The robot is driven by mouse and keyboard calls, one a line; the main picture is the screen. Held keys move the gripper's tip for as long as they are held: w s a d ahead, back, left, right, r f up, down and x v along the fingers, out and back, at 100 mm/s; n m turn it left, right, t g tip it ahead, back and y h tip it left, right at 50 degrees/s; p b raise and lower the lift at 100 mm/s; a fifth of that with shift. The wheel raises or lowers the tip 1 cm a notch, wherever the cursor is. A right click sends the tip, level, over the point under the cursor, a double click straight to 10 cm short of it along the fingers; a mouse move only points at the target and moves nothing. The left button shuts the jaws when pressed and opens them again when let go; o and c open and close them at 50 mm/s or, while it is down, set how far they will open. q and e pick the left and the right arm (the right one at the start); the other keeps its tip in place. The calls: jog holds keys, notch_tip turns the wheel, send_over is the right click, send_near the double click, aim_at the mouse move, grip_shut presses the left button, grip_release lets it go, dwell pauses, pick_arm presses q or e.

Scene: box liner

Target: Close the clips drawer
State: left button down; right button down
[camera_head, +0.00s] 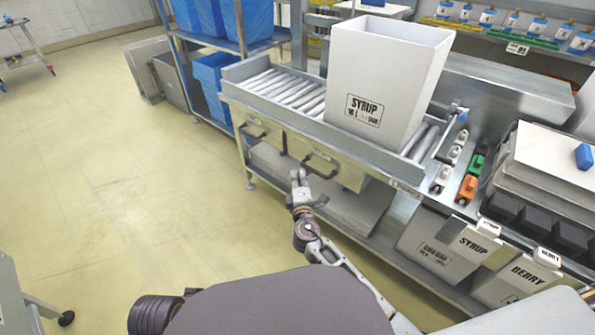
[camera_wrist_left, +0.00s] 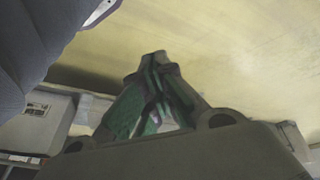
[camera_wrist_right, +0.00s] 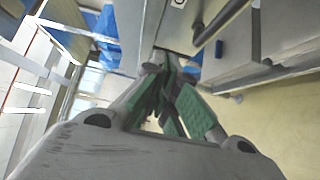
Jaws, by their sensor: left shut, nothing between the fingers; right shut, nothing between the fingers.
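Two pale grey drawers with dark bar handles sit under the roller conveyor in the head view: a left drawer (camera_head: 262,132) and a nearer middle drawer (camera_head: 338,170). I cannot read which one is the clips drawer, nor tell for certain how far either stands out. My right gripper (camera_head: 298,177) is shut and empty, just in front of and below the middle drawer's left end. In the right wrist view its fingertips (camera_wrist_right: 162,62) are together, close to a grey front with a dark handle (camera_wrist_right: 218,22). My left gripper (camera_wrist_left: 160,58) is shut and empty over the floor.
A tall white box (camera_head: 385,75) marked SYRUP stands on the rollers (camera_head: 285,88). Blue bins (camera_head: 215,75) fill a rack behind. SYRUP and BERRY bins (camera_head: 520,278) sit at the lower right. The yellow floor (camera_head: 110,170) at left is clear.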

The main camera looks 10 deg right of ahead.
pick_arm(q)
jog(key=shift+f, duration=0.5)
pick_arm(e)
jog(key=shift+s+a, duration=0.1)
jog(key=shift+s, duration=0.85)
pick_arm(q)
jog(key=shift+s+r, duration=0.1)
jog(key=shift+s, duration=0.1)
jog(key=shift+w+r, duration=0.1)
